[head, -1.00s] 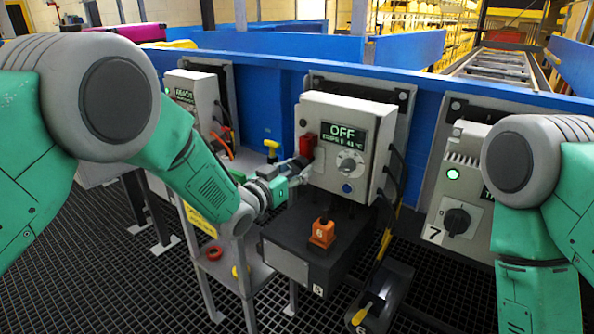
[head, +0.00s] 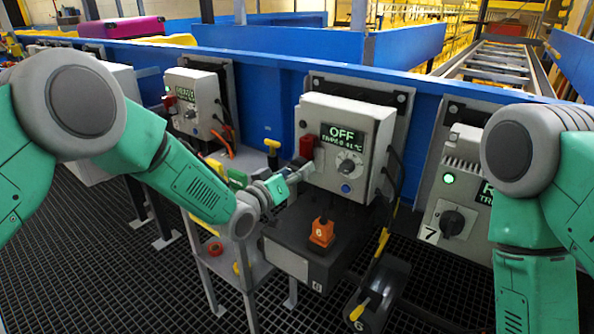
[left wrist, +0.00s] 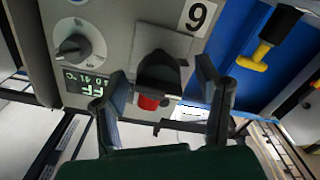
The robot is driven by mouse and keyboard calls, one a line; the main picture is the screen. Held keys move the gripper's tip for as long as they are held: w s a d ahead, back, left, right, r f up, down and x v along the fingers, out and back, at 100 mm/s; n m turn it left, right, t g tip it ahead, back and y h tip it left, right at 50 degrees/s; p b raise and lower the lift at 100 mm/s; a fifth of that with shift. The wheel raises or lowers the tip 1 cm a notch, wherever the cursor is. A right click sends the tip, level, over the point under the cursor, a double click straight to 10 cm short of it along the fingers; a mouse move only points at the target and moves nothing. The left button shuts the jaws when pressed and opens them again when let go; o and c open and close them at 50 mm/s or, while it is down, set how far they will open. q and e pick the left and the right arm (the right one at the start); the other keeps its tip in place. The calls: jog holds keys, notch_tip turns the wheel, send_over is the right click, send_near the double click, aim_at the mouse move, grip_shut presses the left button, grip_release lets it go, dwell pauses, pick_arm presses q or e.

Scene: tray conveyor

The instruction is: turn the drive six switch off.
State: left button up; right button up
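The drive six control box (head: 337,140) is pale grey, with a display (head: 343,138) reading OFF and 41 °C and a round knob (head: 349,167). A red switch (head: 307,146) is on its left side. In the left wrist view the switch appears as a black handle (left wrist: 158,72) with a red part (left wrist: 148,102), beside an upside-down 6 label (left wrist: 198,16). My left gripper (head: 298,172) is just below the switch in the head view. In the left wrist view its fingers (left wrist: 162,76) stand apart on either side of the switch. My right gripper is out of frame.
Drive seven's box (head: 453,195) is at right, another box (head: 195,102) at left. The blue conveyor wall (head: 270,80) is behind.

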pick_arm(q)
jog(key=shift+r, duration=0.1)
jog(key=shift+s+a, duration=0.1)
jog(key=v, duration=1.1)
jog(key=shift+s+a, duration=0.2)
jog(key=shift+s, duration=0.05)
jog(key=s+a+f+n+g+y+p, duration=0.1)
jog(key=s+a+f+g+y, duration=0.3)
jog(key=s+f, duration=0.5)
jog(key=s+a+f+g+y, duration=0.25)
jog(key=s+a+f, duration=0.35)
jog(key=f, duration=0.5)
jog(key=s+a+f+g+y, duration=0.2)
jog(key=s+a, duration=0.3)
jog(key=s, duration=0.7)
jog(key=s+a+f+g+y, duration=0.2)
jog(key=s+a+g, duration=0.3)
jog(key=s, duration=0.7)
jog(key=shift+s+a+f+p, duration=0.35)
jog(key=shift+f, duration=0.2)
